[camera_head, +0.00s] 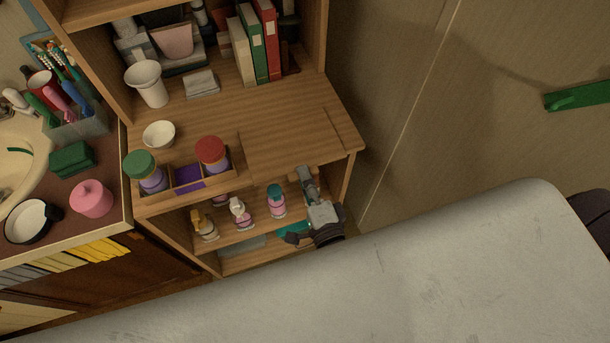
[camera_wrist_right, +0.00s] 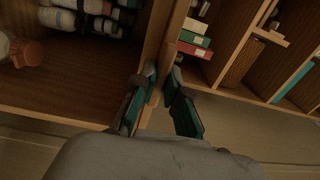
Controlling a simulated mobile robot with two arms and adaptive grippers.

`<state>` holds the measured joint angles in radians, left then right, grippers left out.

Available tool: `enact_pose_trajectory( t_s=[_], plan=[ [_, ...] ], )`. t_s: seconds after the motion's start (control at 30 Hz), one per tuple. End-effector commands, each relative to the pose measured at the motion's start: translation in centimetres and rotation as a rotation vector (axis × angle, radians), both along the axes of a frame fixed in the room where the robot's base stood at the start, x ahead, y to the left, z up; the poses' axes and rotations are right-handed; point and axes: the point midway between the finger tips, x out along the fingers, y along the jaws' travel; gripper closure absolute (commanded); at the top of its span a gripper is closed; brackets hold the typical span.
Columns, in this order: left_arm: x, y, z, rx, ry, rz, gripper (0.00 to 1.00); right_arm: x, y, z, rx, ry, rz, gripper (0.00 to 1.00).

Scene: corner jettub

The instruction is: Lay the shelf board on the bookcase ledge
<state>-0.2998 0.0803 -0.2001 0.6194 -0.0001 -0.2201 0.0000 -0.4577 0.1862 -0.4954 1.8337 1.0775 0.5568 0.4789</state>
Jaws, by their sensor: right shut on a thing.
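The shelf board (camera_head: 283,127) is a flat wooden panel, in nearly the same brown as the bookcase. It lies level over the right part of the bookcase ledge (camera_head: 200,112); whether it rests fully on it I cannot tell. My right gripper (camera_head: 304,172) is at the board's front edge, reaching up from below and in front. In the right wrist view its two dark green fingers (camera_wrist_right: 160,88) close on either side of a wooden edge. My left gripper is not in view.
Left of the board stand a tray with green-lidded (camera_head: 140,163) and red-lidded jars (camera_head: 210,150), a white bowl (camera_head: 159,134) and a white cup (camera_head: 147,83). Binders (camera_head: 255,45) stand behind. Several bottles (camera_head: 240,213) fill the shelf below. A sink counter (camera_head: 60,235) adjoins left.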

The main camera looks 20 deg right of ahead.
Motion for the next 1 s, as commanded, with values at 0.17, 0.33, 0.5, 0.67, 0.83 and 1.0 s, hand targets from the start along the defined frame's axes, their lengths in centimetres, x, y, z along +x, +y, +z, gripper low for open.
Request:
enact_pose_trajectory(
  t_s=[0.17,0.33,0.5,0.67,0.83,1.0],
  plan=[
    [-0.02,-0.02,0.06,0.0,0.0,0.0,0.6,-0.04,0.01,-0.24,-0.001,0.003,0.001,1.0],
    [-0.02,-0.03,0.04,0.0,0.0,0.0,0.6,-0.07,0.01,-0.32,-0.001,0.005,0.001,1.0],
    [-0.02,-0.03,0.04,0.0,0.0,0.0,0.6,-0.07,0.01,-0.32,-0.001,0.005,0.001,0.65],
    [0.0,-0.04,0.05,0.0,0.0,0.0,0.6,-0.04,0.01,-0.25,-0.001,0.004,0.001,0.58],
    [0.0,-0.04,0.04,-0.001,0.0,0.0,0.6,-0.09,0.01,-0.28,-0.001,0.004,0.001,0.58],
    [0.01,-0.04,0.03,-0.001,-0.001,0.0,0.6,-0.61,-0.02,-0.28,-0.001,0.004,0.001,0.58]
  ],
)
